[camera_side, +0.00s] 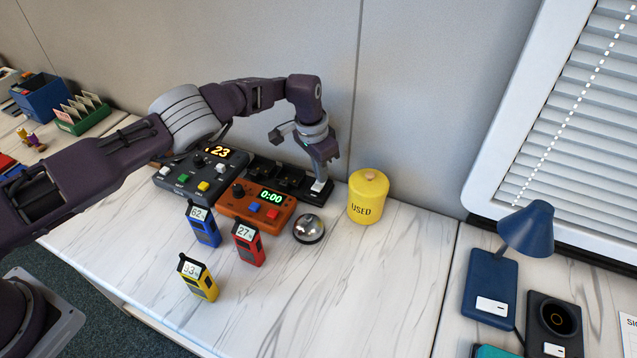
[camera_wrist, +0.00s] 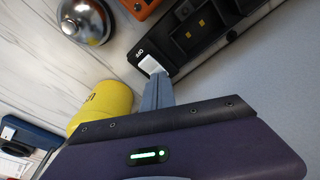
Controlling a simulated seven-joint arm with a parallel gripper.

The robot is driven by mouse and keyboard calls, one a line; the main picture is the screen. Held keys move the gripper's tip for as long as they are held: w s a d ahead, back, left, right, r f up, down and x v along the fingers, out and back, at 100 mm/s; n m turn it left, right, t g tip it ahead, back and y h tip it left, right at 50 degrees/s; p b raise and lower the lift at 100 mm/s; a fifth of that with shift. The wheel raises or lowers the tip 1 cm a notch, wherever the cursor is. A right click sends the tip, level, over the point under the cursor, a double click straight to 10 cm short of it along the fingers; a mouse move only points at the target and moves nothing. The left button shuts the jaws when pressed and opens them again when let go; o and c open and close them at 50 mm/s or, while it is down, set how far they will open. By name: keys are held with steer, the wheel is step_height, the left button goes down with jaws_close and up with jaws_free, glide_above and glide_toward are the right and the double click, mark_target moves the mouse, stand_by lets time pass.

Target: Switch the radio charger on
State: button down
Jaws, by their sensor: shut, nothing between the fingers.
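The radio charger (camera_side: 262,168) is a long black unit with several bays, standing behind the orange timer; its bays look empty. At its right end is a white rocker switch (camera_wrist: 151,65), with small white lettering beside it that I cannot read surely. My gripper (camera_side: 319,181) is shut and empty, pointing down over that end of the charger. In the wrist view its closed fingertips (camera_wrist: 156,80) are right at the switch's edge; I cannot tell whether they touch it. The switch is partly hidden by the fingers in the side view.
A yellow "USED" canister (camera_side: 367,198) stands close to the right of my gripper. A silver bell (camera_side: 308,229), an orange timer (camera_side: 257,205) and a dark control box (camera_side: 200,177) are nearby. Blue (camera_side: 203,227), red (camera_side: 248,245) and yellow (camera_side: 198,279) radios stand in front.

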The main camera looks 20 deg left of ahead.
steer(key=shift+r, duration=3.45)
